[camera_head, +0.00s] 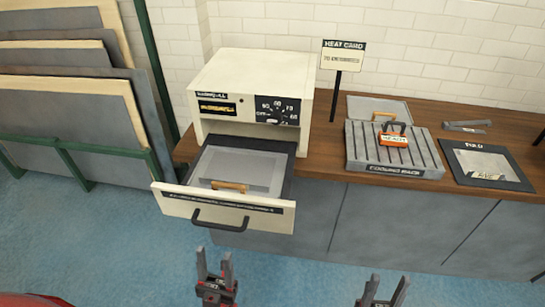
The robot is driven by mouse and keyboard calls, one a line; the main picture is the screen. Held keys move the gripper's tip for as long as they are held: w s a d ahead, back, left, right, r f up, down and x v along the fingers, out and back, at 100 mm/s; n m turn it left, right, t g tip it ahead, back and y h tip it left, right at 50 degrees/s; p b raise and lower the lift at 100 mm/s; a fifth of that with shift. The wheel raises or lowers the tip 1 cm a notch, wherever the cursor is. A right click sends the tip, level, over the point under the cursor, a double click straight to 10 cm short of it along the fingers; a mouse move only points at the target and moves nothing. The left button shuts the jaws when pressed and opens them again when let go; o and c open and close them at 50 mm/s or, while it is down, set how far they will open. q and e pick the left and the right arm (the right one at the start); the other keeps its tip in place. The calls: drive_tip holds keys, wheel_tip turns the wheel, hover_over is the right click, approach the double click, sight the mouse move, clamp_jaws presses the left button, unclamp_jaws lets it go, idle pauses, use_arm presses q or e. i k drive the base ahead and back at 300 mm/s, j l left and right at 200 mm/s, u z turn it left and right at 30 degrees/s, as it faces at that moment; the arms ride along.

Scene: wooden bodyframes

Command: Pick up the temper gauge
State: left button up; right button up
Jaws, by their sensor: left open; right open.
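No label that I can read says temper gauge. An orange block with a handle and a small label (394,139) sits on the slotted cooling rack (362,158) on the counter; it may be the gauge, but I cannot tell. A grey metal tool (467,126) lies flat further right on the counter. My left gripper (213,252) is open and empty, low in front of the oven drawer. My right gripper (389,278) is open and empty at the bottom edge, in front of the cabinets, well short of the rack.
A cream oven (250,85) stands on the wooden counter (325,150). Its drawer (225,210) is pulled out and holds a grey plate with a wooden handle. A sign (342,56) stands behind. A dark mat (485,165) lies right. Panels (65,120) lean at left.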

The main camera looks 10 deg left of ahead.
sight(385, 137)
drive_tip(key=i+l+z, duration=0.1)
drive_tip(key=z, duration=0.35)
drive_tip(key=i+l+z, duration=0.15)
drive_tip(key=z, duration=0.25)
drive_tip(key=i+l+z, duration=0.2)
drive_tip(key=i+z, duration=0.2)
drive_tip(key=i, duration=0.15)
